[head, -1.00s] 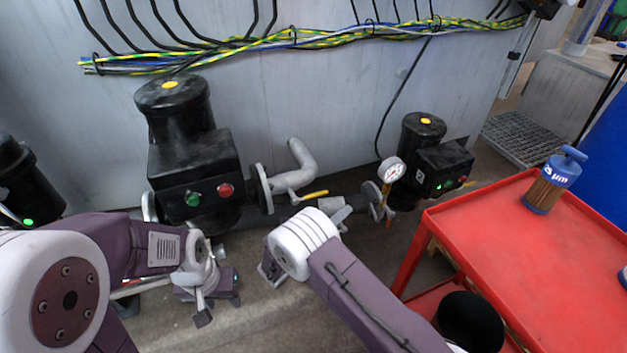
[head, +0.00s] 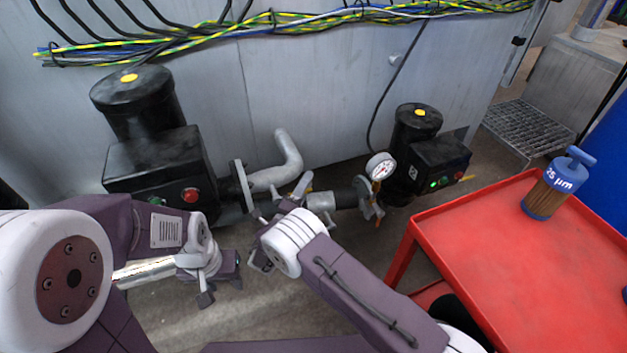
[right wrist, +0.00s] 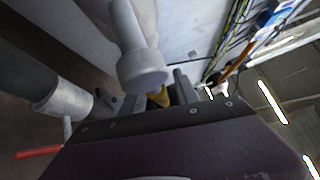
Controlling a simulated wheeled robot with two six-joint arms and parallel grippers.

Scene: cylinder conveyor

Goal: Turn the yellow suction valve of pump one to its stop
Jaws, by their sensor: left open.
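The yellow valve handle (head: 309,187) is by the grey elbow pipe (head: 285,160) beside the large black pump (head: 160,160); my right gripper mostly hides it in the head view. In the right wrist view, a small part of the yellow handle (right wrist: 160,97) shows between the fingers. My right gripper (head: 281,199) has its fingers apart at the valve; I cannot tell whether they touch the handle. My left gripper (head: 222,287) is open and empty, low in front of the large pump.
A smaller black pump (head: 430,160) with a gauge (head: 380,167) stands to the right. A red cart (head: 510,260) carrying a blue-topped filter cylinder (head: 552,190) is at the right. A red handle (right wrist: 38,152) shows in the right wrist view. Cables run along the wall.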

